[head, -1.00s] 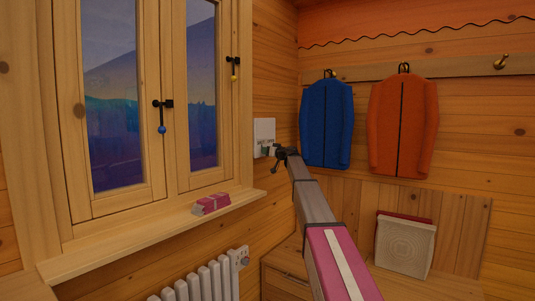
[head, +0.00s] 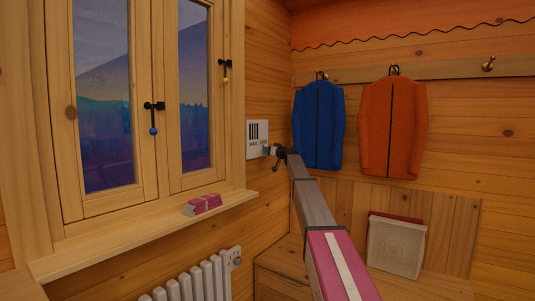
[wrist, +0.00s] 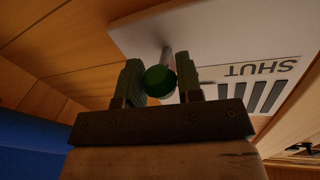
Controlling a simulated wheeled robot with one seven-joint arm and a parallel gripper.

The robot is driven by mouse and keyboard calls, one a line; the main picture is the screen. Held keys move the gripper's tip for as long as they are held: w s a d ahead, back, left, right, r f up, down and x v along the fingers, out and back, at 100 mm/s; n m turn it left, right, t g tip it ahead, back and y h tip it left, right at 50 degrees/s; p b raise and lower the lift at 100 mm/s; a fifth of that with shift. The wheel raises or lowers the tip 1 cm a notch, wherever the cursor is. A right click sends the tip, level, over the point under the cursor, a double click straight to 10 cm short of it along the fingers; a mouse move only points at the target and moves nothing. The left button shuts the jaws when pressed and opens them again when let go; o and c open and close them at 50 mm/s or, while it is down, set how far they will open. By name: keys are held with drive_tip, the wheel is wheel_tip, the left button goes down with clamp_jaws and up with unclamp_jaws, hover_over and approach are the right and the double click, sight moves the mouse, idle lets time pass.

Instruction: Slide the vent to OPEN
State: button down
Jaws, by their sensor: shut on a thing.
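The vent is a white plate (head: 253,141) on the log wall, right of the window. It has dark vertical slots at its left and small lettering below them. In the wrist view the vent plate (wrist: 225,45) appears upside down, with the word SHUT beside the dark slots. A round green knob (wrist: 160,82) on a pale stem stands out from the plate, to the left of the word SHUT there. My gripper (head: 270,151) is shut on the knob, one finger on each side. The gripper hides the lower right of the plate in the head view.
The window (head: 150,100) with its sill (head: 130,245) is on the left, with a pink-red packet (head: 202,204) on the sill. A white radiator (head: 195,282) is below. A blue jacket (head: 318,125) and an orange jacket (head: 392,128) hang to the right of the vent.

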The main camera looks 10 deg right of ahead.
drive_tip(key=c, duration=0.8)
unclamp_jaws()
drive_tip(key=v, duration=1)
drive_tip(key=shift+s+d, duration=0.25)
drive_tip(key=shift+f, duration=0.1)
